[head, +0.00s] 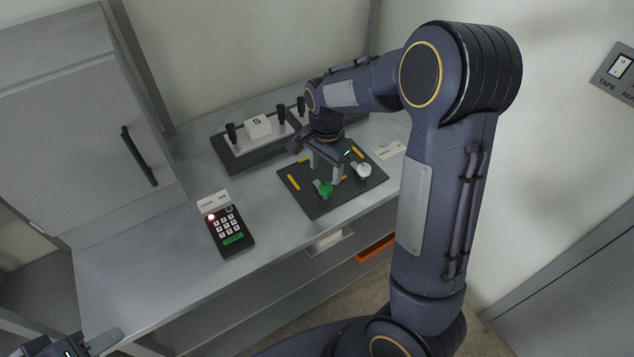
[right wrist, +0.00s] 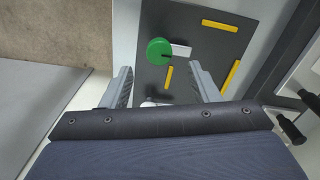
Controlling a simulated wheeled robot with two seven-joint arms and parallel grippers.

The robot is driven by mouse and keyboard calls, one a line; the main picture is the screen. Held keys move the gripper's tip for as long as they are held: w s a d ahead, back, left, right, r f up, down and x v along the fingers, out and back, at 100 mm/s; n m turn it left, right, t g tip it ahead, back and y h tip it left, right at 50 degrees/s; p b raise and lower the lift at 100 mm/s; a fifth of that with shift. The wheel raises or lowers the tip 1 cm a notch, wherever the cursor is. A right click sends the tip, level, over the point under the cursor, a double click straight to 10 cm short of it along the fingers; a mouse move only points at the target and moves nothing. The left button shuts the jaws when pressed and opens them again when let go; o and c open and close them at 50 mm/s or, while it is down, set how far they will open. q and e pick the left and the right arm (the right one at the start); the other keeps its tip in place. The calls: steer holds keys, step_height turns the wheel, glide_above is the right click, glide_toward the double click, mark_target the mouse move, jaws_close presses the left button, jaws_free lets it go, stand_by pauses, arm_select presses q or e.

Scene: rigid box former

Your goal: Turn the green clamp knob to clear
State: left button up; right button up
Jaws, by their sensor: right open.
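The green clamp knob (head: 325,189) stands on a dark mat (head: 318,207) on the bench. In the right wrist view the knob (right wrist: 158,52) is round with a dark notch on its right side, beside a pale strip (right wrist: 181,50). My right gripper (head: 327,173) is open above the mat, close to the green knob. In the right wrist view its fingers (right wrist: 165,84) are apart with nothing between them, and the knob lies beyond the fingertips. A white knob (head: 364,170) stands right of the green one. My left gripper (head: 88,346) is partly visible at the lower left.
Yellow bars (head: 293,182) lie on the mat. Behind it is a dark fixture (head: 240,161) with black posts and a white block marked S (head: 257,126). A keypad (head: 229,232) with a red light lies at left. A grey cabinet (head: 85,120) stands at the far left.

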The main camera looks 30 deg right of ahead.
mark_target(325, 187)
step_height(325, 187, down, 6)
steer(key=shift+f+p, duration=0.2)
steer(key=shift+p, duration=0.1)
steer(key=c, duration=1)
